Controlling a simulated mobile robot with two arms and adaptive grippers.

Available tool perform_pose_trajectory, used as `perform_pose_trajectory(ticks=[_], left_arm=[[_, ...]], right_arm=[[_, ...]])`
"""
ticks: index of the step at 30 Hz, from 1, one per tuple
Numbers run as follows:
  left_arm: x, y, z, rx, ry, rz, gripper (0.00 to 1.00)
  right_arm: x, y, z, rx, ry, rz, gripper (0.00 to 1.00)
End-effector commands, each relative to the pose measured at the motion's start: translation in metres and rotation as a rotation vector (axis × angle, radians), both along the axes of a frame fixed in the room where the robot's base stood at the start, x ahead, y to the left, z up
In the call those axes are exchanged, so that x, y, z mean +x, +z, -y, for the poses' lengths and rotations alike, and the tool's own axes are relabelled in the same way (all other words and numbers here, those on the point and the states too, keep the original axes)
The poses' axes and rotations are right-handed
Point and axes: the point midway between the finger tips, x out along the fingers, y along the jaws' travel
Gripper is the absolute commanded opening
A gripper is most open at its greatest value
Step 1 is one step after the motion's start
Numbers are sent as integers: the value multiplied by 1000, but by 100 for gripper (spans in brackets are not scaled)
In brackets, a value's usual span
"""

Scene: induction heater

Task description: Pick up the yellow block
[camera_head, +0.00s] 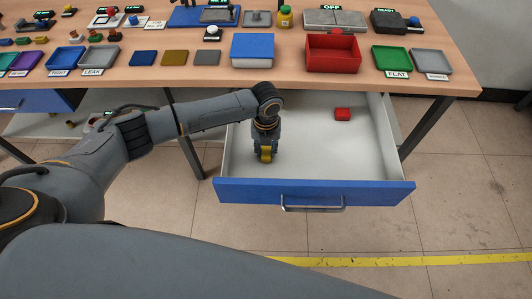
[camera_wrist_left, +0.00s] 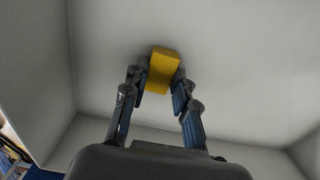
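The yellow block (camera_head: 266,153) is inside the open drawer, toward its left side, at the fingertips of my left gripper (camera_head: 266,148). In the left wrist view the yellow block (camera_wrist_left: 163,70) sits between the two fingertips of the left gripper (camera_wrist_left: 160,82), which appear to touch it on both sides. The gripper points down into the drawer. I cannot tell whether the block rests on the drawer floor or is just above it. My right gripper is not in view.
The white drawer has a blue front (camera_head: 315,190) with a metal handle (camera_head: 312,204). A red block (camera_head: 342,114) lies toward its back right. The wooden table (camera_head: 215,80) above holds a blue box (camera_head: 252,50), a red bin (camera_head: 333,54) and several trays. The drawer's middle is clear.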

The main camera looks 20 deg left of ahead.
Motion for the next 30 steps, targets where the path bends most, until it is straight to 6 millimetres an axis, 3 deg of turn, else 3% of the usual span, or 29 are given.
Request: perform_pose_trajectory(ticks=[11,22,30], left_arm=[[1,9,0,-1,1,2,0],[1,79,0,-1,0,4,0],[1,100,0,0,1,1,0]], right_arm=[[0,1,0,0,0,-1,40],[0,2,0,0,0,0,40],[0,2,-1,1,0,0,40]])
